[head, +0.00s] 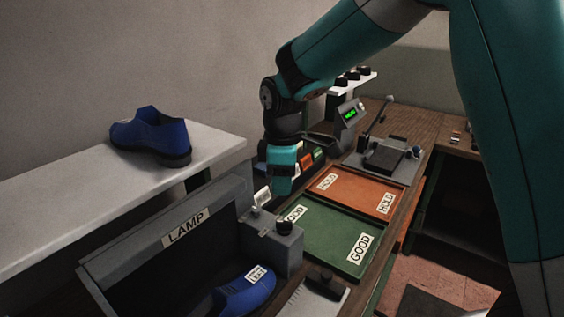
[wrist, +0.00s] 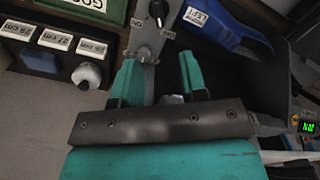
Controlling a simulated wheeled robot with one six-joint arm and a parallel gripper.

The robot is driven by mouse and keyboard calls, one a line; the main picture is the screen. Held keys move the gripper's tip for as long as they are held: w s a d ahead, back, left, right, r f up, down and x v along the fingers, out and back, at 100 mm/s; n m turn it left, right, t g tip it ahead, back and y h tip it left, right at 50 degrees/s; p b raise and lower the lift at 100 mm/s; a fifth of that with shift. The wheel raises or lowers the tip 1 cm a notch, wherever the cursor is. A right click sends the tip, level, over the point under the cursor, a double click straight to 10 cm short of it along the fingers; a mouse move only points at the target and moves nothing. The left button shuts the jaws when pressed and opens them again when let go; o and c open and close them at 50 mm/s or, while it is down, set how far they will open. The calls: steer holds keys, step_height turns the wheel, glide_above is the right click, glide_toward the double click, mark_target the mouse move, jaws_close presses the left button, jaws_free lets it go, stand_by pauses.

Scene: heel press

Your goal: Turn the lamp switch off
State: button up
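The grey lamp housing (head: 150,222) carries a LAMP label. The toggle's tilt is unclear. My gripper (head: 281,190) is above and behind the block, pointing down.
A blue shoe (head: 243,294) lies inside the lamp housing; another blue shoe (head: 151,137) stands on the white shelf (head: 60,213). Green GOOD (head: 329,243) and orange HOLD (head: 345,193) trays lie right of the switch block. A white knob (wrist: 87,75) is near the gripper.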

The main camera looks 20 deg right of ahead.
step_height(320, 180, up, 6)
steer(key=shift+b, duration=0.3)
steer(key=s+a+m+y, duration=0.2)
steer(key=s+m, duration=0.1)
steer(key=s, duration=0.9)
steer(key=s+a+m+y, duration=0.2)
steer(key=s+m, duration=0.1)
steer(key=s, duration=1)
steer(key=shift+s+f+b, duration=0.15)
steer(key=shift+f+b, duration=0.05)
steer(key=shift+b, duration=0.2)
